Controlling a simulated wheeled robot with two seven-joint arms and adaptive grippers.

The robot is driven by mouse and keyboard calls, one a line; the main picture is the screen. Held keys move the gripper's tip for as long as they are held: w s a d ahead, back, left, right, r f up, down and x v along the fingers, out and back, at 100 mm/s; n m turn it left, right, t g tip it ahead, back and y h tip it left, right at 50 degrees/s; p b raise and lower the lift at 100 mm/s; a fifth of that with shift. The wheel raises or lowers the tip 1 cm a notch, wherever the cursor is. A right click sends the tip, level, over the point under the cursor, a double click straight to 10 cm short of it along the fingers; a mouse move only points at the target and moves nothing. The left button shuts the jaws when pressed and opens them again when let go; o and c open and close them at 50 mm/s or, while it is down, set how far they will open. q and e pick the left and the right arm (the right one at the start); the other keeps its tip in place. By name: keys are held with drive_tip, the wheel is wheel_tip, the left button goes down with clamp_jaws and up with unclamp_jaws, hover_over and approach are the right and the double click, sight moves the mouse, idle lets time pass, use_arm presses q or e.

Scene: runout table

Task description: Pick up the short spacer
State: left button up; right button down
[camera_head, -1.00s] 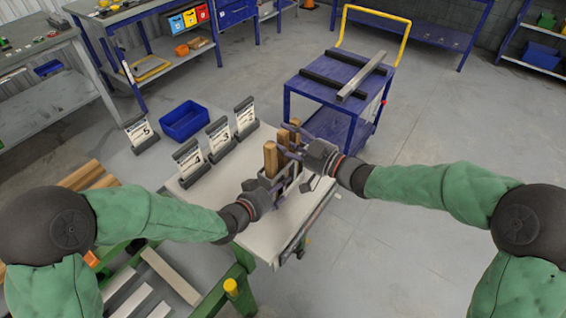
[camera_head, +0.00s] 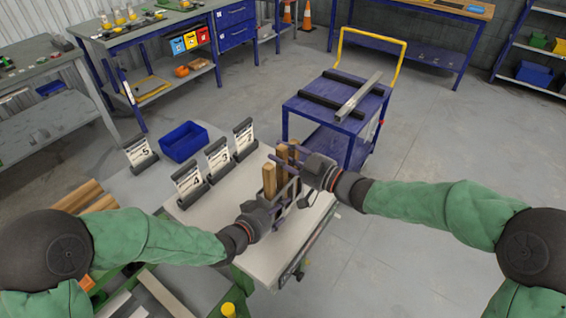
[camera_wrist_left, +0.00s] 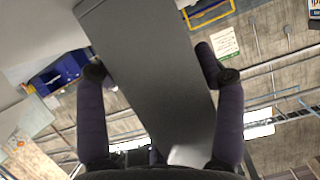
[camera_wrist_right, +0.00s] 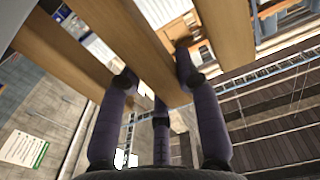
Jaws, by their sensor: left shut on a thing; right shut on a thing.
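Several wooden bars stand upright close together over the pale table (camera_head: 262,248). The front bar (camera_head: 269,181) looks tallest; I cannot tell which is the short spacer. My right gripper (camera_head: 290,165) is shut on a wooden bar, the middle one (camera_wrist_right: 128,38) in the right wrist view, with a bar on each side of it. My left gripper (camera_head: 284,198) is lower and shut on a flat grey piece (camera_wrist_left: 150,70), which fills the middle of the left wrist view. The fingers partly hide the lower ends of the bars.
Numbered sign stands (camera_head: 189,185) line the table's left edge, with another (camera_head: 139,154) farther left. A blue bin (camera_head: 184,141) is behind them. A blue cart (camera_head: 318,104) carrying a metal bar (camera_head: 359,97) stands behind the grippers. Open floor lies to the right.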

use_arm(q)
drive_tip(key=shift+s+f, duration=0.15)
use_arm(e)
wheel_tip(320, 180, up, 16)
use_arm(q)
drive_tip(key=o, duration=1.3)
drive_tip(key=shift+o, duration=0.2)
